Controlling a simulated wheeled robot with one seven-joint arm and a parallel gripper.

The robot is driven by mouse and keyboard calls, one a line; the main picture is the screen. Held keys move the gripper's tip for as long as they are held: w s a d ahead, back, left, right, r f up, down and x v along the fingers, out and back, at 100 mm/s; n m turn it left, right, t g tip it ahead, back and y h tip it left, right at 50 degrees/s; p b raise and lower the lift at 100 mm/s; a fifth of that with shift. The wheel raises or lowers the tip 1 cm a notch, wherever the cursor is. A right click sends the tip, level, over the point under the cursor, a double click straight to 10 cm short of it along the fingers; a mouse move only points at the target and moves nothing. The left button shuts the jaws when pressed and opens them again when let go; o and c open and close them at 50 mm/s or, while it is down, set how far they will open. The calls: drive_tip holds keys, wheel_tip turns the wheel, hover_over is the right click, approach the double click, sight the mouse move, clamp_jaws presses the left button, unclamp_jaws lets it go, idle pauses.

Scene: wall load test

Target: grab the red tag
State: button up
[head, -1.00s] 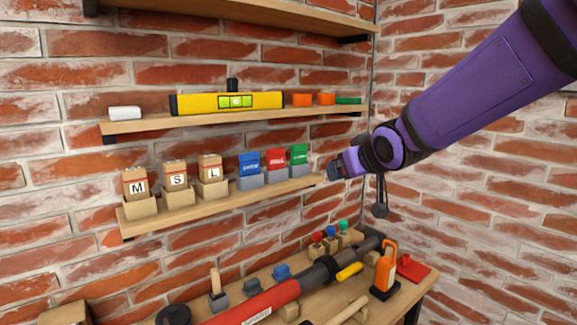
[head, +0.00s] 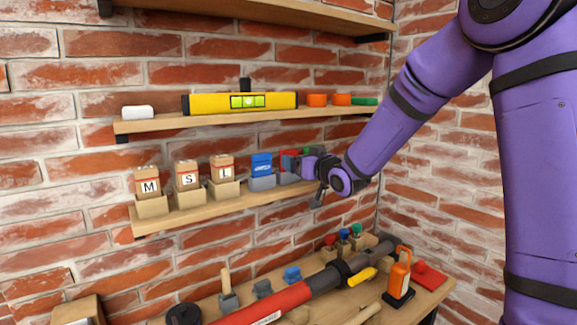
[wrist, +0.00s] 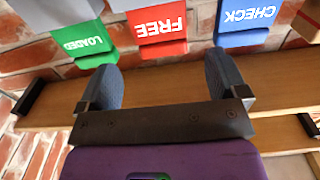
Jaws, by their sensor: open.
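The red tag (wrist: 158,22), lettered FREE, stands in a grey holder on the lower wall shelf, between the green and blue tags. In the head view only a sliver of the red tag (head: 286,156) shows, as my arm hides much of it. My gripper (wrist: 164,72) is open and empty, its two dark fingers pointing at the tag row. In the wrist view the red tag lies between the finger directions, just beyond the fingertips. In the head view my gripper (head: 297,164) is at the right part of the shelf, close to the tags.
The green LOADED tag (wrist: 84,38) and blue CHECK tag (wrist: 244,20) flank the red one closely. Blocks M, S and L (head: 221,169) stand left on the shelf. A shelf above holds a yellow level (head: 240,102). A cluttered workbench (head: 425,300) lies below.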

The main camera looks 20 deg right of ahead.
drive_tip(key=shift+f+x, duration=0.2)
drive_tip(key=shift+x, duration=1.35)
drive_tip(key=shift+f+x, duration=0.2)
drive_tip(key=shift+x, duration=1.35)
drive_tip(key=shift+a, duration=0.1)
drive_tip(key=c, duration=1)
